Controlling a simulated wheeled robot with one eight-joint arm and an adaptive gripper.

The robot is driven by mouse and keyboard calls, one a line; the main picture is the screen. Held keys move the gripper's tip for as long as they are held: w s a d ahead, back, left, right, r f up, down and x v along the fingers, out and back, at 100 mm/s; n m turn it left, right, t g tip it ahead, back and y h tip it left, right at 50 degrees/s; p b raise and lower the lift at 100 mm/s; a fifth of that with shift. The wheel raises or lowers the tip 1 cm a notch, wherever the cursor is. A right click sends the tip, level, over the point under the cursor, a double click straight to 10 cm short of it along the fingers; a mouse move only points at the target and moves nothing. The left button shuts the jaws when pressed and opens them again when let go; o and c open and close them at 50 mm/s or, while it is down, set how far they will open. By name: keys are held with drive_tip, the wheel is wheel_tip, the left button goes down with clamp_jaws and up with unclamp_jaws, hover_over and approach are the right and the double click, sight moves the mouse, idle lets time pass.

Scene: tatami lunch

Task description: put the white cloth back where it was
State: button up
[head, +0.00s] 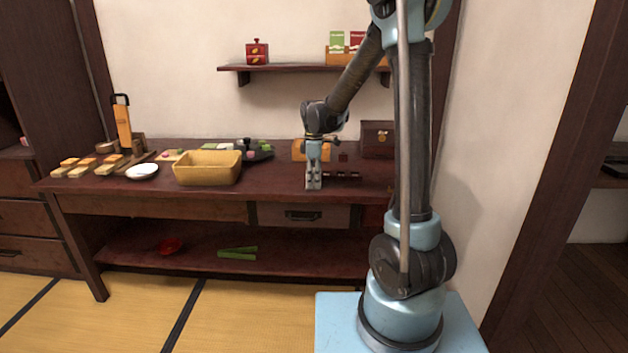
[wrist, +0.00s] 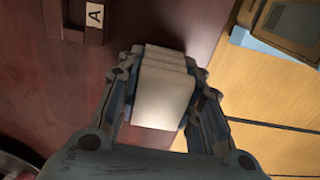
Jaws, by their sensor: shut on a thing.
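The white cloth (wrist: 165,100) is folded in layers and sits between the fingers of my gripper (wrist: 162,90) in the wrist view. The gripper is shut on it. In the head view my gripper (head: 313,184) points down at the front edge of the dark red table (head: 285,178), right of the yellow basket (head: 207,172). The cloth is hard to make out there. I cannot tell whether the cloth touches the table top.
A low dark wooden piece (head: 343,176) lies just right of my gripper; its label "A" (wrist: 95,15) shows in the wrist view. An orange box (head: 298,150) and a dark chest (head: 377,138) stand behind.

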drive_tip(key=shift+f, duration=0.1)
drive_tip(key=o, duration=1.2)
